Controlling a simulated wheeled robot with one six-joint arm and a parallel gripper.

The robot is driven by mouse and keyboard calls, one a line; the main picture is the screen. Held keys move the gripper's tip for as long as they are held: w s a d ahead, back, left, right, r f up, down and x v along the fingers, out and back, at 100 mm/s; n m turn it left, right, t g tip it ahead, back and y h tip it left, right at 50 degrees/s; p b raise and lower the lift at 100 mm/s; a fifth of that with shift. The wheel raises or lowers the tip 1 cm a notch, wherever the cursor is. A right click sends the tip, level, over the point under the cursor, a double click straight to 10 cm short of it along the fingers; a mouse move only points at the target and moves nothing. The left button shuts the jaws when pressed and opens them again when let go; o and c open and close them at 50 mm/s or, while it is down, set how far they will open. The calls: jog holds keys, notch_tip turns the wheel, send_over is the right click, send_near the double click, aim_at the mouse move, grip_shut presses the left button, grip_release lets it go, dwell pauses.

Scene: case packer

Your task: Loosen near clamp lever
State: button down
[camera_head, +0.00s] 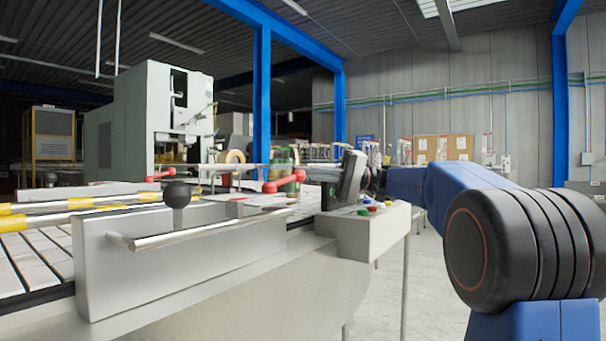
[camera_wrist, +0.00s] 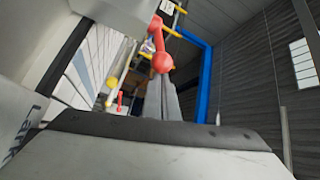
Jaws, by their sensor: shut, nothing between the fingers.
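A red clamp lever (camera_head: 285,182) with a ball at each end sits on the machine's rail, just left of my gripper in the head view. In the wrist view this red lever (camera_wrist: 157,40) is close, with its nearer ball right at my fingertips. My gripper (camera_wrist: 162,82) is shut and empty, its grey fingers pointing at that ball. I cannot tell whether they touch it. A second red lever (camera_head: 160,176) lies further left along the machine; a small red lever also shows further off in the wrist view (camera_wrist: 120,99).
A grey side plate (camera_head: 180,255) carries a metal bar and a black ball knob (camera_head: 177,194) at the front. Yellow-banded rods (camera_head: 80,203) cross the slatted bed. A button box (camera_head: 367,212) stands below my gripper. Open floor lies to the right of the machine.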

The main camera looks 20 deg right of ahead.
jog(key=shift+s+t, duration=0.1)
jog(key=shift+t, duration=0.2)
jog(key=shift+s+d+m+t, duration=0.1)
jog(key=shift+s+m+t, duration=0.1)
jog(key=shift+m+t, duration=0.4)
jog(key=shift+s+d+m+t+h, duration=0.15)
jog(key=shift+s+m+t+h, duration=0.2)
jog(key=shift+t, duration=0.55)
jog(key=s+m+t, duration=0.1)
jog(key=s+m+t+h, duration=0.1)
jog(key=s+t, duration=0.1)
jog(key=s+m+t+h, duration=0.1)
jog(key=t, duration=0.1)
jog(key=shift+s+d+m, duration=0.25)
jog(key=shift+d, duration=0.15)
jog(key=s+a+m+t+h, duration=0.3)
jog(key=s+m+t+h, duration=0.2)
jog(key=s, duration=0.3)
jog(key=shift+s+a+t+h, duration=0.2)
jog(key=shift+a+t+h, duration=0.25)
jog(key=shift+h, duration=0.4)
